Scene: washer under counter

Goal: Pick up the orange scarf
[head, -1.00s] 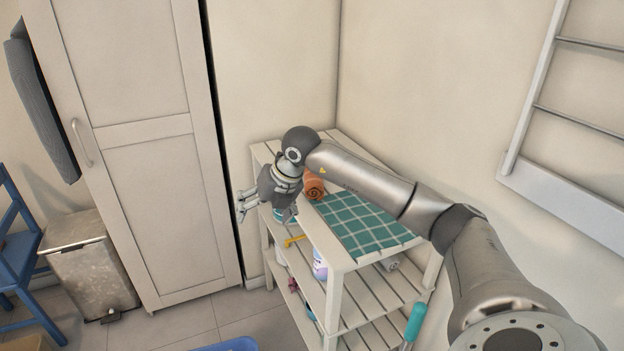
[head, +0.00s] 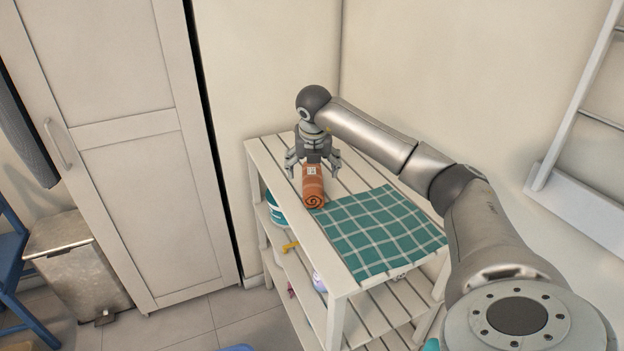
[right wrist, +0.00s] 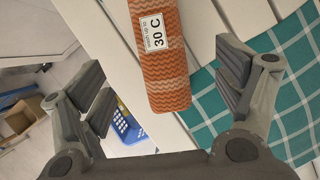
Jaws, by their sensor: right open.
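The orange scarf (head: 313,187) is rolled up and lies on the top of the white slatted shelf, beside the teal checked cloth. In the right wrist view the scarf (right wrist: 160,60) is striped, with a white "30 C" label, and lies between the spread fingers. My right gripper (head: 313,168) is open and points down over the far end of the scarf. In the right wrist view the right gripper (right wrist: 165,90) has one finger at each side, apart from the scarf. My left gripper is not in view.
The teal checked cloth (head: 375,232) lies flat on the shelf top (head: 263,157). Bottles and other items stand on the lower shelves. A wardrobe (head: 130,130) and a metal bin (head: 75,262) are at the left. Walls close in behind and right.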

